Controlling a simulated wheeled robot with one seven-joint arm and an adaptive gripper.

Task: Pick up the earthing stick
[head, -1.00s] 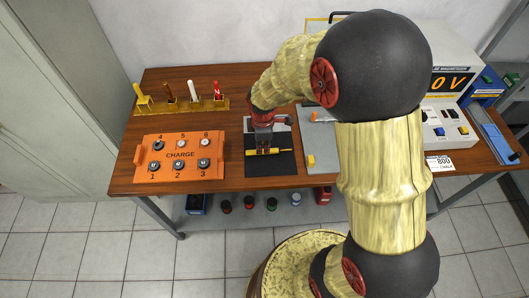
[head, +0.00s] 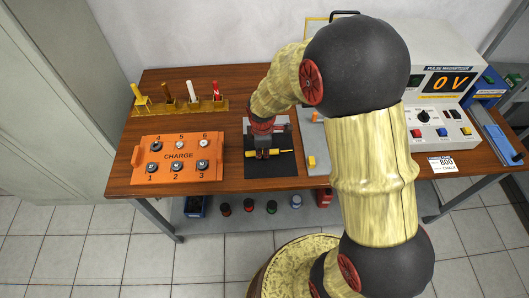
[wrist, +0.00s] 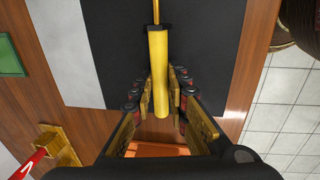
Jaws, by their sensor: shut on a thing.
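The earthing stick (head: 285,151) is a yellow rod with a thicker handle and a thin brass-coloured end. It lies across the black mat in the head view, and whether it touches the mat I cannot tell. In the wrist view the stick (wrist: 158,60) runs lengthwise between the fingers. My gripper (head: 264,153) is shut on the yellow handle, seen between the fingertips in the wrist view (wrist: 160,98). My fingers hide the middle of the stick in the head view.
An orange CHARGE box (head: 178,157) stands left of the mat (head: 258,171). A yellow rack (head: 205,106) with several upright sticks is behind it. A grey plate (head: 314,140) is right of the mat, and the magnetiser (head: 447,60) reading 0 V stands farther right.

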